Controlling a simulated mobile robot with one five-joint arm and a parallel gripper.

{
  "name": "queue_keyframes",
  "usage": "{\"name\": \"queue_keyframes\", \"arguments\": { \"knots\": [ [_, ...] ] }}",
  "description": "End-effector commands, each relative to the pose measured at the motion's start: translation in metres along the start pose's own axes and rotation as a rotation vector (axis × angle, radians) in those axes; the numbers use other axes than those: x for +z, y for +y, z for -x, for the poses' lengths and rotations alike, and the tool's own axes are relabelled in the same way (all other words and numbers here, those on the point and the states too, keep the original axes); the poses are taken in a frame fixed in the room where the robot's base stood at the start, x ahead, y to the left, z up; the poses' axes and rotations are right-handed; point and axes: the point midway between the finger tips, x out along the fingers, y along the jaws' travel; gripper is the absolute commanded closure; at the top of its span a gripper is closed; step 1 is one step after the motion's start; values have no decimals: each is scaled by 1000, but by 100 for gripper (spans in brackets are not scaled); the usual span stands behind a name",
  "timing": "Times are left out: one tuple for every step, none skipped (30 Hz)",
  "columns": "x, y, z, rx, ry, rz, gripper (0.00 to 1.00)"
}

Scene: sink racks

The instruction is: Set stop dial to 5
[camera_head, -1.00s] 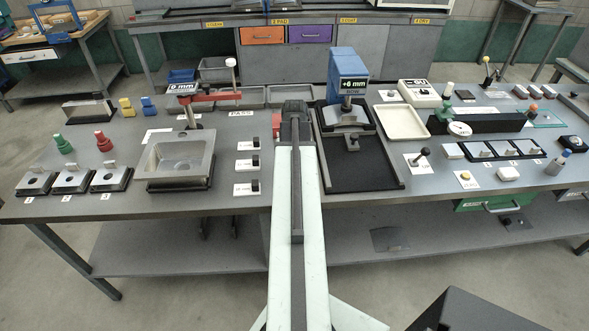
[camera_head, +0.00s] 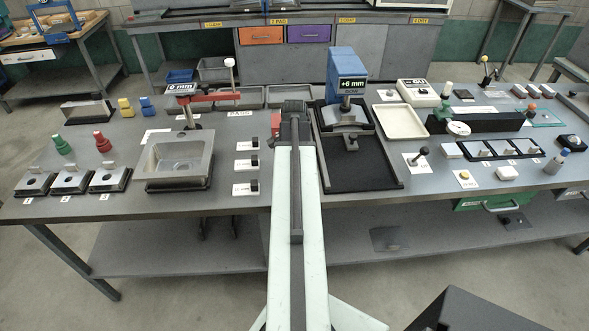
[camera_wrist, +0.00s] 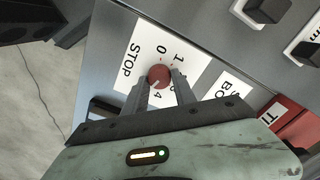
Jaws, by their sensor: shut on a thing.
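The stop dial is a small round red knob (camera_wrist: 159,75) on a white plate (camera_wrist: 135,50) marked STOP in the wrist view. The figures 0, 1 and 4 show around it; other figures are partly hidden by my fingers. A pale mark shows on the knob's lower left edge, towards the 4 side; its exact setting cannot be told. My gripper (camera_wrist: 158,83) is shut on the knob, one finger on each side. In the head view my arm hides the dial and the fingers.
Another white label (camera_wrist: 227,90) and a red block (camera_wrist: 287,120) lie right of the dial in the wrist view. Black switches (camera_wrist: 266,10) sit at its upper right. In the head view a metal basin (camera_head: 178,158) stands left and a blue press (camera_head: 346,75) right of my arm.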

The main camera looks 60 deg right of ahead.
Motion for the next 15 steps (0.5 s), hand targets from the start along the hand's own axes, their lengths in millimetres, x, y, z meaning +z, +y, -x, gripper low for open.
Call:
{"name": "queue_keyframes", "arguments": {
  "knots": [
    [2,0,0,-1,-4,-20,100],
    [2,0,0,-1,-4,-33,100],
    [2,0,0,-1,-4,-49,100],
    [2,0,0,-1,-4,-59,100],
    [2,0,0,-1,-4,-69,100],
    [2,0,0,-1,-5,-81,100],
    [2,0,0,-1,-5,-88,100],
    [2,0,0,-1,-5,-93,100],
    [2,0,0,-1,-5,-100,100],
    [2,0,0,-1,-5,-105,100],
    [2,0,0,-1,-5,-109,100],
    [2,0,0,-1,-5,-113,100],
    [2,0,0,-1,-5,-115,100],
    [2,0,0,-1,-5,-116,100],
    [2,0,0,-1,-5,-117,100]
  ]
}}
